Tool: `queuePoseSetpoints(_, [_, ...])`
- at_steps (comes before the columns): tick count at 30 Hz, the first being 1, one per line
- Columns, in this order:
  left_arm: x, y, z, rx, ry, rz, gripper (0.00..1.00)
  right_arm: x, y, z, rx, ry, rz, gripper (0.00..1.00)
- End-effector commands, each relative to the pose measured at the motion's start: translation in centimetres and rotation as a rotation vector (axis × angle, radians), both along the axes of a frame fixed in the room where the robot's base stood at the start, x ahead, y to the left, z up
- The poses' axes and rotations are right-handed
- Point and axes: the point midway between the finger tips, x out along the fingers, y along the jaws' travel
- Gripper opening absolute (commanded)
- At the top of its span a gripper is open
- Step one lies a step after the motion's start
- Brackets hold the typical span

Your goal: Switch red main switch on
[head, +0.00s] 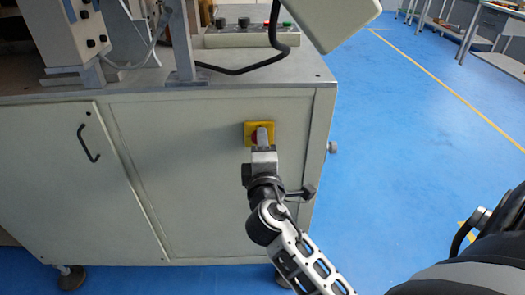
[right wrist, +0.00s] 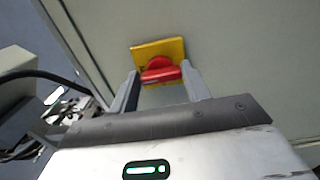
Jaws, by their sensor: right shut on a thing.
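The red main switch (right wrist: 160,70) is a red rotary knob on a square yellow plate (right wrist: 172,49), fixed to the front panel of the machine cabinet. In the head view the yellow plate (head: 249,129) shows, with most of the red knob hidden behind my right gripper (head: 262,137). In the right wrist view my right gripper (right wrist: 160,85) has one finger on each side of the knob and is shut on it. The knob's grip bar looks roughly level in that view. My left gripper is not in view.
The pale machine cabinet (head: 190,185) has a door with a black handle (head: 88,143) on the left. On its top are a control box with buttons (head: 240,36), a black cable (head: 240,71) and a pale housing (head: 335,18). Blue floor (head: 420,120) lies open to the right.

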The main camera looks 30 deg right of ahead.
Motion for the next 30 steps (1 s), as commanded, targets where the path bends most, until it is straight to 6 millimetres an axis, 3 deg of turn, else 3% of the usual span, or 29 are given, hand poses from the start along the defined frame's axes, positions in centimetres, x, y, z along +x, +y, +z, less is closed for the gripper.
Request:
queuePoseSetpoints(15, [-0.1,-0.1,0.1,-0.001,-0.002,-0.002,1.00,0.0,0.0,0.0,0.018,-0.010,0.001,0.24])
queuePoseSetpoints(16, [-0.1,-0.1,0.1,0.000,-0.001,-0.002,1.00,0.0,0.0,0.0,0.018,-0.010,0.001,0.53])
queuePoseSetpoints(18, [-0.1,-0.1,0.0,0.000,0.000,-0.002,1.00,0.0,0.0,0.0,0.017,-0.009,0.001,0.69])
queuePoseSetpoints(26, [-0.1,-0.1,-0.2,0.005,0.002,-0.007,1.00,0.0,0.0,0.0,0.014,-0.008,0.000,0.69])
queuePoseSetpoints(30, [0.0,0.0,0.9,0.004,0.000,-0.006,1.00,0.0,0.0,0.4,-0.049,0.030,0.002,0.69])
